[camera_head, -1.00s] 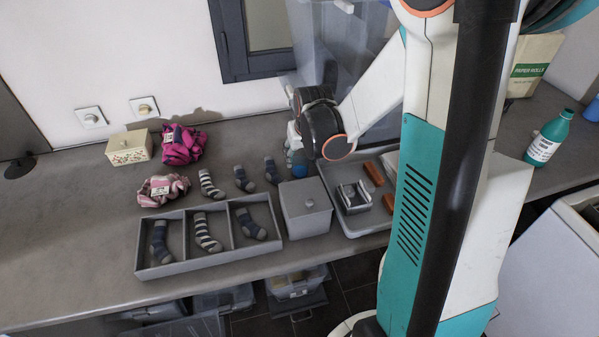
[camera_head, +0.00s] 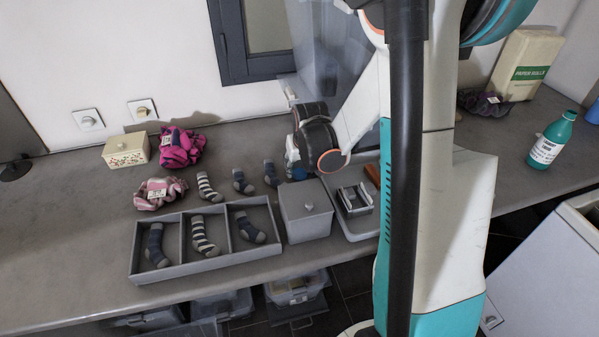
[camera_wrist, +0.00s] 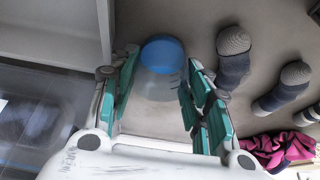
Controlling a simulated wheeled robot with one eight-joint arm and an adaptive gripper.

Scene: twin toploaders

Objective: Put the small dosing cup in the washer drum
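A small cup with a blue round end (camera_wrist: 163,50) and a pale, see-through body stands on the grey counter in the wrist view. Its blue part also shows in the head view (camera_head: 299,173), behind the grey lidded box. My gripper (camera_wrist: 162,62) is open, with its teal-padded fingers on either side of the cup. A gap shows between the cup and the right finger; contact on the left side is unclear. In the head view my gripper (camera_head: 292,160) is low over the counter, mostly hidden by my wrist. A white machine (camera_head: 545,270) stands at right; no drum opening is visible.
Loose socks (camera_head: 243,182) lie left of the cup. A divided sock tray (camera_head: 135,262), a grey lidded box (camera_head: 306,213) and a grey tray (camera_head: 362,233) line the counter's front. A pink bundle (camera_head: 181,147) and a green bottle (camera_head: 551,140) also stand there.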

